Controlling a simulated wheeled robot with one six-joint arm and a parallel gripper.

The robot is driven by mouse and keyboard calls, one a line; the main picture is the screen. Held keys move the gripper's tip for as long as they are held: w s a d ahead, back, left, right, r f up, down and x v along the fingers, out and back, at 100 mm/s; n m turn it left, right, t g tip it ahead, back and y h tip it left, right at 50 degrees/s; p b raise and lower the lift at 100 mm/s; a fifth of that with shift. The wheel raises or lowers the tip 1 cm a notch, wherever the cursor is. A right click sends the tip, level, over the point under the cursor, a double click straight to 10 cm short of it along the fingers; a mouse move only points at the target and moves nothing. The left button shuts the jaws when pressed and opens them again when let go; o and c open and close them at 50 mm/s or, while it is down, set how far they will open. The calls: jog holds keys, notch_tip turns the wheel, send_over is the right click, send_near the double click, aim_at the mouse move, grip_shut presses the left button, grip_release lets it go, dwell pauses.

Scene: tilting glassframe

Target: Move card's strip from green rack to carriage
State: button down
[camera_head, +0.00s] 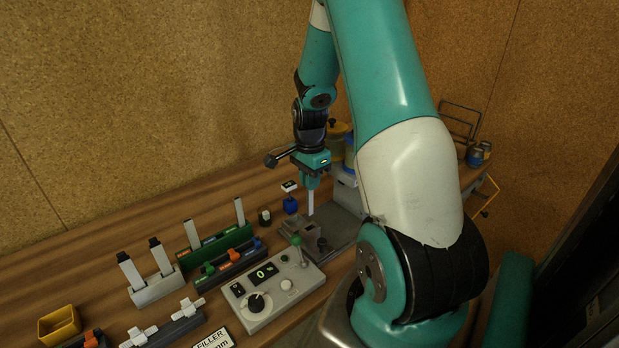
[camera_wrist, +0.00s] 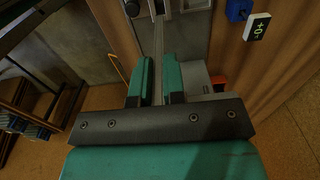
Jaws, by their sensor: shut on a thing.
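My gripper (camera_head: 312,178) is shut on a thin pale strip (camera_head: 310,203), which hangs upright above the grey machine bed. In the wrist view the strip (camera_wrist: 158,38) runs out between the two teal fingers of my gripper (camera_wrist: 159,72). The green rack (camera_head: 203,253) stands left of the machine with two pale strips (camera_head: 239,212) upright in it. A grey block (camera_head: 311,240) on the machine bed may be the carriage; I cannot tell for sure. The strip's lower end is close above the bed, and contact cannot be told. The card (camera_head: 213,342) reads "FILLER", its number cut off.
A control box (camera_head: 273,290) with knob and green-topped lever stands before the machine. A dark rack (camera_head: 231,266) and a white holder (camera_head: 156,290) with two dark-topped strips stand left. A blue post with a plus-zero-minus sign (camera_head: 289,186) stands beside the machine. Yellow bin (camera_head: 59,324) at far left.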

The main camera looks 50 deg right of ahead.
aim_at(310, 214)
jog(key=shift+f+b, duration=1)
jog(key=shift+f, duration=0.8)
jog(key=shift+f+b, duration=2.1)
jog(key=shift+f, duration=1.2)
jog(key=c, duration=1.1)
grip_release()
notch_tip(310, 214, up, 18)
jog(key=b, duration=0.2)
jog(key=shift+f, duration=0.25)
